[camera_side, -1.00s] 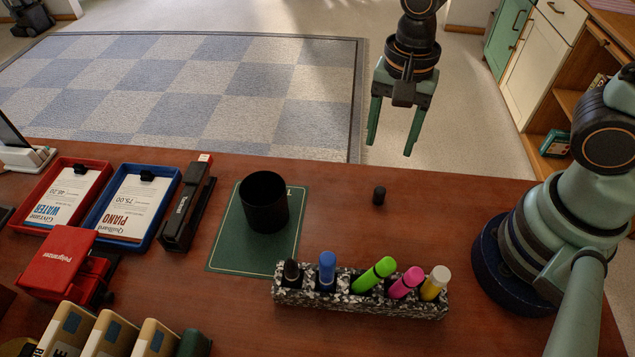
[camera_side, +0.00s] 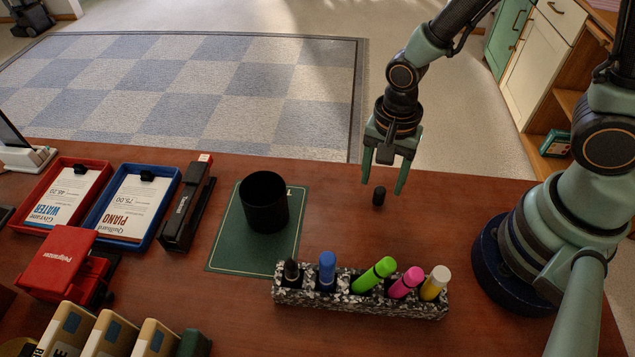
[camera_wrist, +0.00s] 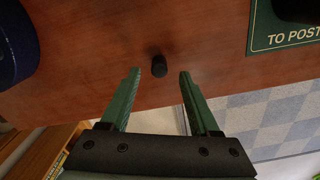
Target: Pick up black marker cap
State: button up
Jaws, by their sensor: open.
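The black marker cap (camera_side: 379,196) stands upright on the brown desk, to the right of the black cup. It also shows in the wrist view (camera_wrist: 159,66), a little beyond the fingertips and between their lines. My gripper (camera_side: 382,189) is open and empty, pointing down just above and behind the cap. I cannot tell whether the fingertips are level with the cap.
A black cup (camera_side: 264,203) stands on a green mat (camera_side: 228,251) to the left. A speckled holder (camera_side: 335,300) with several markers lies in front. A stapler (camera_side: 187,207), a blue tray (camera_side: 104,227) and a red tray (camera_side: 40,221) are farther left. The desk around the cap is clear.

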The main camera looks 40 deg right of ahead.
aim_at(381, 189)
jog(key=shift+s+f, duration=0.1)
jog(key=shift+f, duration=1.6)
grip_shut()
